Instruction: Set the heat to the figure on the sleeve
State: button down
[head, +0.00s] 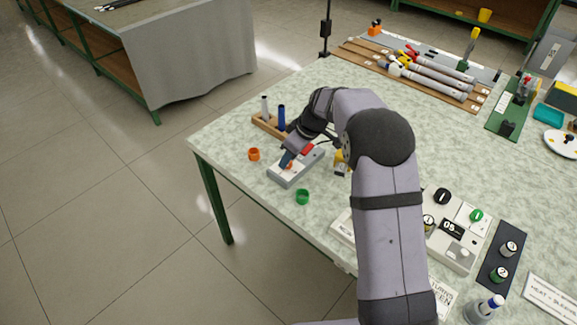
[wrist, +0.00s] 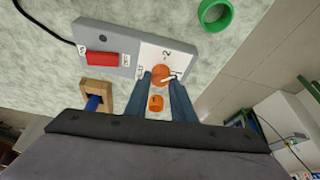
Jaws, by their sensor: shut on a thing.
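A grey heat box (head: 289,176) stands near the table's left edge. It also shows in the wrist view (wrist: 122,62), with a red switch (wrist: 102,58) and an orange knob (wrist: 160,73) on a white dial plate (wrist: 178,55). A 2 is readable on the plate; the other marks are too small. A white line at the knob seems to point right in the wrist view. My gripper (wrist: 166,80) is shut on the knob. A blue sleeve (head: 281,117) and a pale one (head: 265,106) stand in a wooden rack (head: 266,125). I cannot read a figure on either.
A black cable leaves the box. Rods (head: 435,82) lie behind.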

jog(key=n, duration=0.2)
jog(key=n+g, duration=0.1)
jog(key=n, duration=0.1)
jog(key=shift+w+n+g+y, duration=0.15)
jog(key=shift+n+g+y, duration=0.15)
jog(key=shift+y, duration=0.1)
jog(key=shift+w+n+g+p, duration=0.1)
jog(key=shift+n+g+p, duration=0.9)
jog(key=shift+n, duration=1.3)
jog(key=c, duration=1.5)
grip_release()
